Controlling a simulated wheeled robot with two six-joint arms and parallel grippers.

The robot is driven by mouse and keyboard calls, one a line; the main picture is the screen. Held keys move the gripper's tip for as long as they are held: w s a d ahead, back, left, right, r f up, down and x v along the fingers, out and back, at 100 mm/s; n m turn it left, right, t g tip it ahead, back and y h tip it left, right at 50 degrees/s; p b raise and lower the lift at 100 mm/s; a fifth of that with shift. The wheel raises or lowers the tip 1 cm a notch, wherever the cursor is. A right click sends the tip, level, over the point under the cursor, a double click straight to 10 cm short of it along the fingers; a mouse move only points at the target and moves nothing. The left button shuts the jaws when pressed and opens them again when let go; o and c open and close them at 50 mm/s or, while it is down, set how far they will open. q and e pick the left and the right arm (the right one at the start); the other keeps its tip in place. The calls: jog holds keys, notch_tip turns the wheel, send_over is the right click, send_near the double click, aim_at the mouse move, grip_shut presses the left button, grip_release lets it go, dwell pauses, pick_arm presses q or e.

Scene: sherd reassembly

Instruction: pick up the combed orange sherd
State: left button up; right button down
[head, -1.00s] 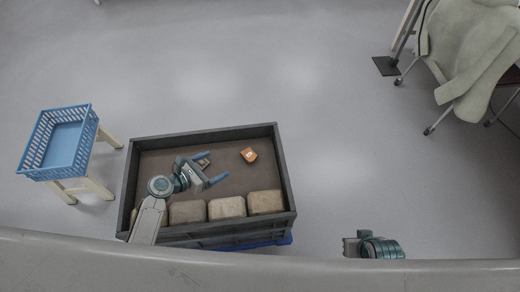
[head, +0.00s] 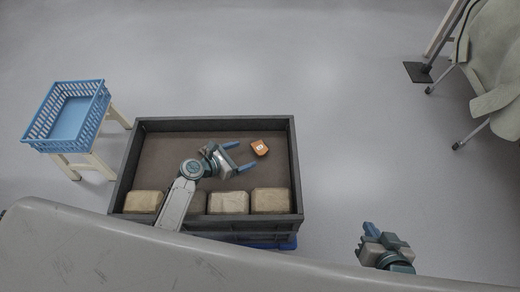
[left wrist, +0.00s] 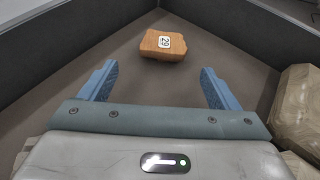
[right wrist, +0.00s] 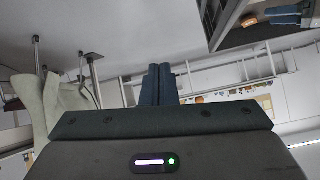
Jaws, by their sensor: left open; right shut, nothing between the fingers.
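The orange sherd (head: 259,148) lies on the brown floor of the dark grey crate (head: 215,124), near its right side. In the left wrist view the sherd (left wrist: 163,44) shows a white label reading 29, beyond the fingertips. My left gripper (head: 238,158) is open over the crate floor, its blue fingers pointing at the sherd but apart from it. It also shows in the left wrist view (left wrist: 158,82), with nothing between the fingers. My right gripper (head: 369,229) is shut and empty, outside the crate to the right; its closed fingers show in the right wrist view (right wrist: 158,84).
Several tan blocks (head: 228,203) line the crate's near wall, and one (left wrist: 298,108) is close to the right of my left gripper. A blue basket (head: 70,117) sits on a stool at the left. A draped chair (head: 492,62) stands at the far right.

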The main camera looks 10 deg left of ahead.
aim_at(257, 149)
pick_arm(q)
jog(key=shift+w+d+f, duration=0.25)
jog(key=shift+w+d, duration=0.2)
jog(key=x, duration=0.2)
jog(key=r+b+x, duration=0.1)
jog(key=x, duration=0.1)
jog(key=shift+w+d+f, duration=0.2)
jog(key=shift+w+d, duration=0.1)
jog(key=shift+d, duration=0.2)
jog(key=shift+w+d, duration=0.1)
pick_arm(e)
jog(key=w+r+t, duration=0.4)
jog(key=w+r, duration=0.1)
jog(key=shift+d+r, duration=0.15)
jog(key=shift+d, duration=0.25)
pick_arm(q)
jog(key=c, duration=1.1)
